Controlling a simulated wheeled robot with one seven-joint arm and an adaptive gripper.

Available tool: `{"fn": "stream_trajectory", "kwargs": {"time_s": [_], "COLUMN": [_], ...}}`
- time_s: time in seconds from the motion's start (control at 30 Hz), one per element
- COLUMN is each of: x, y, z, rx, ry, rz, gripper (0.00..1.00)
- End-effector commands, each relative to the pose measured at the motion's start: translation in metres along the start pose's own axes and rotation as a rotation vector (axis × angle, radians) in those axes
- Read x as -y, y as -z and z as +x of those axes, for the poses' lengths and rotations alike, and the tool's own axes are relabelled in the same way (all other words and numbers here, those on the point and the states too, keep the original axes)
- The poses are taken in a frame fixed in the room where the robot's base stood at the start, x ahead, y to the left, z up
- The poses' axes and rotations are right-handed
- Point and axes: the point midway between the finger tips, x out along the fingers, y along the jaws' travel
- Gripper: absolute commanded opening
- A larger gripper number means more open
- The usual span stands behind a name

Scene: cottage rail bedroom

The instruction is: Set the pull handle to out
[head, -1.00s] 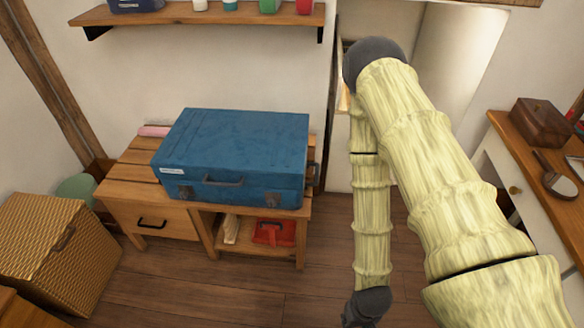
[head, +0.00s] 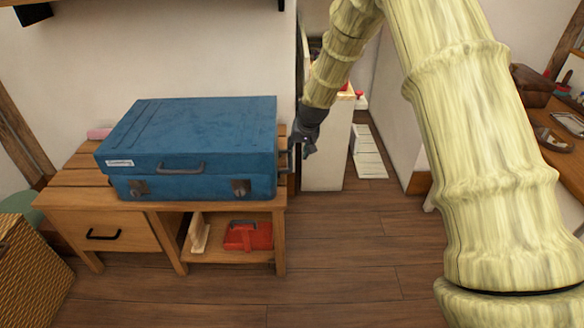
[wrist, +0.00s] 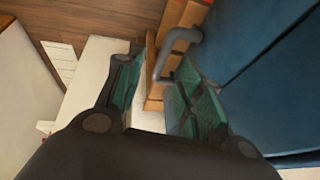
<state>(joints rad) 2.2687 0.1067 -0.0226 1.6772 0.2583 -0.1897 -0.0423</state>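A blue suitcase (head: 190,130) lies flat and closed on a wooden bench. A grey bent bar handle (head: 284,153) sticks out from its right side. In the wrist view, this handle (wrist: 181,40) stands beside the blue case wall (wrist: 260,75), and its end reaches the gap between my fingers. My gripper (head: 308,146) is at the right side of the case, with its fingers apart around the handle's end. In the wrist view, my gripper (wrist: 155,92) shows an open gap. I cannot tell whether a finger touches the bar.
The wooden bench (head: 68,198) has a drawer with a black handle (head: 103,235) and a shelf holding a red object (head: 248,236). A white cabinet side (head: 328,155) stands just right of my gripper. A wicker basket (head: 30,275) is at left. The floor in front is clear.

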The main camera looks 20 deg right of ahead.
Motion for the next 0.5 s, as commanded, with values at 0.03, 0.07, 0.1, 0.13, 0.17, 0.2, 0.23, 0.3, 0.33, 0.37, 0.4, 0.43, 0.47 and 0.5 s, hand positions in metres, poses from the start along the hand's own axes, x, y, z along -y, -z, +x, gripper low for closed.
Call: {"fn": "stream_trajectory", "kwargs": {"time_s": [0.03,0.07,0.1,0.13,0.17,0.2,0.23,0.3,0.33,0.37,0.4,0.43,0.47,0.5], "x": [0.002,0.004,0.005,0.006,0.006,0.006,0.006,0.006,0.006,0.006,0.006,0.006,0.006,0.006], "y": [0.009,0.013,0.017,0.019,0.021,0.022,0.022,0.022,0.022,0.021,0.021,0.021,0.022,0.021], "z": [-0.002,-0.004,-0.006,-0.007,-0.007,-0.006,-0.004,0.004,0.007,0.012,0.018,0.024,0.028,0.035], "rx": [-0.009,-0.011,-0.012,-0.013,-0.014,-0.014,-0.014,-0.013,-0.013,-0.013,-0.013,-0.013,-0.013,-0.013], "ry": [0.008,0.011,0.014,0.016,0.017,0.018,0.018,0.018,0.017,0.017,0.017,0.017,0.017,0.017], "rz": [0.004,0.006,0.008,0.009,0.01,0.01,0.01,0.01,0.01,0.01,0.01,0.01,0.01,0.01], "gripper": [0.37,0.37,0.37,0.37,0.37,0.37,0.37,0.37,0.37,0.37,0.37,0.37,0.37,0.37]}}
